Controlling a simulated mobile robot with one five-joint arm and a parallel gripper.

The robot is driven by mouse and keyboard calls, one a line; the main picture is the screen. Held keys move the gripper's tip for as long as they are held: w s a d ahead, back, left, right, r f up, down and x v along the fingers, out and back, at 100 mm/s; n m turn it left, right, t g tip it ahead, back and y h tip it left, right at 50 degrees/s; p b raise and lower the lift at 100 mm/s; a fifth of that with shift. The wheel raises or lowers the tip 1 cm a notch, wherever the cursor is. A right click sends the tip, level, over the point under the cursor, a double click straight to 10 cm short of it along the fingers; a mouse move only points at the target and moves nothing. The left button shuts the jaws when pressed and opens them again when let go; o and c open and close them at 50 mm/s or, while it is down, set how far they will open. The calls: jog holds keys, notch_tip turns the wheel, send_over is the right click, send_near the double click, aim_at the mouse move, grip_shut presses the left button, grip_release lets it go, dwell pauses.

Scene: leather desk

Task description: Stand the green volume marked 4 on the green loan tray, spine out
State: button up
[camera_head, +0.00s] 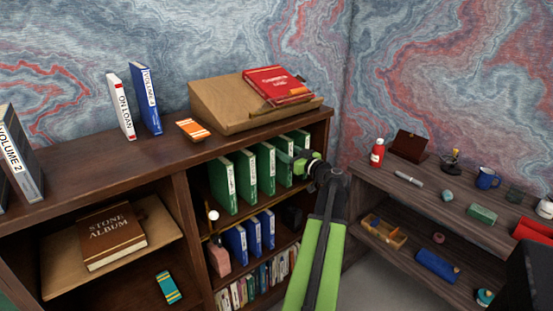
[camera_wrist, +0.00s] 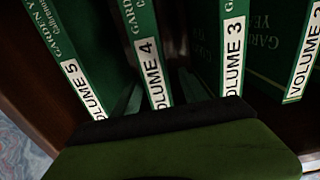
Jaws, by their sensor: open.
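The green volume marked 4 (camera_wrist: 147,55) stands upright in a row of green volumes, its spine and white label facing my wrist camera. Volume 5 (camera_wrist: 72,60) is left of it and volume 3 (camera_wrist: 234,45) is right. My gripper (camera_wrist: 158,95) is open and empty, its dark fingers on either side of volume 4's spine; contact cannot be told. In the head view my gripper (camera_head: 307,163) is at the right part of the green row (camera_head: 245,176), where numbers are too small to read. I cannot make out the green loan tray with certainty.
The shelf board above the row (camera_head: 225,146) is close over my gripper. Blue volumes (camera_head: 252,234) stand on the shelf below. A wooden slope with a red book (camera_head: 275,85) sits on top. A side desk (camera_head: 400,182) with small objects is at right.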

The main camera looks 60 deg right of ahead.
aim_at(278, 145)
jog(key=shift+x, duration=2.75)
jog(key=shift+s, duration=0.1)
grip_shut()
